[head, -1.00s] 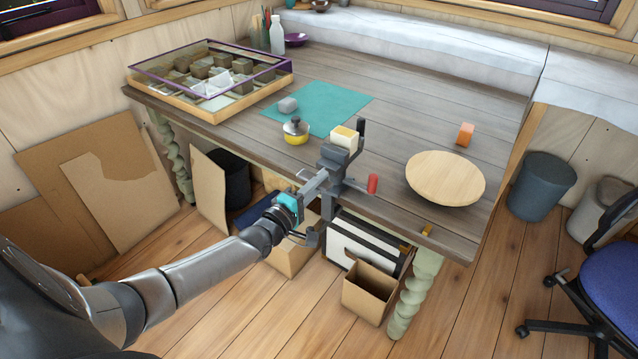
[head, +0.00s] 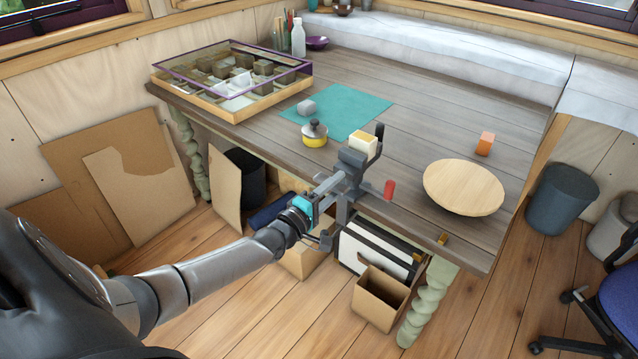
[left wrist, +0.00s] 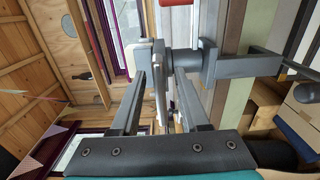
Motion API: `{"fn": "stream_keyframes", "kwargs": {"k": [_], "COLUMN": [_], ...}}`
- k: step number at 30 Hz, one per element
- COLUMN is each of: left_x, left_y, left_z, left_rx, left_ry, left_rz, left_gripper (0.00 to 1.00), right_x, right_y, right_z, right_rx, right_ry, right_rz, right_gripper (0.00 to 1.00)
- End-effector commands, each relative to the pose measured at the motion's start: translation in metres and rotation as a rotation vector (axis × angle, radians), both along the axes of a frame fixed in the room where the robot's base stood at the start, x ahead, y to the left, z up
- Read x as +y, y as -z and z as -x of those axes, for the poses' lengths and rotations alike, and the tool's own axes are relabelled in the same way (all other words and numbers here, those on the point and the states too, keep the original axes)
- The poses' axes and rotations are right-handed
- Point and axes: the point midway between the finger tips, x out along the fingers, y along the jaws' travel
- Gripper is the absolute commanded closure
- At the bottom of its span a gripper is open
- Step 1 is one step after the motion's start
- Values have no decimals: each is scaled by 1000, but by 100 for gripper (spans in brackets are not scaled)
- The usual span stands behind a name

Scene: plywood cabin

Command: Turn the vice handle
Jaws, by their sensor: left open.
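The grey vice (head: 352,160) is fixed at the table's front edge, with a yellow-and-white block (head: 363,143) at its jaws. My right gripper is not seen.
A round wooden board (head: 463,187) and an orange block (head: 485,144) lie right of the vice. Cardboard boxes (head: 379,298) stand under the table. The tabletop between has free room.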

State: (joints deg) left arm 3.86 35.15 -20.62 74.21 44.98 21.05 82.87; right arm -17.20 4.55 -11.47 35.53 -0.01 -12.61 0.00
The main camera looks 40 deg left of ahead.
Motion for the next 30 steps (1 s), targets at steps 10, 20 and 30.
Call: {"fn": "stream_keyframes", "kwargs": {"k": [10,20,30], "left_x": [4,9,12], "left_y": [-1,-1,-1], "left_z": [48,105,144], "left_rx": [4,4,1], "left_ry": [0,0,-1], "left_rz": [0,-1,-2], "left_gripper": [55,55,55], "right_x": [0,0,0], "right_y": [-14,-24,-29], "right_z": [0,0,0], "right_rx": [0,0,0], "right_ry": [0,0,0], "right_rz": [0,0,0], "right_gripper": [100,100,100]}}
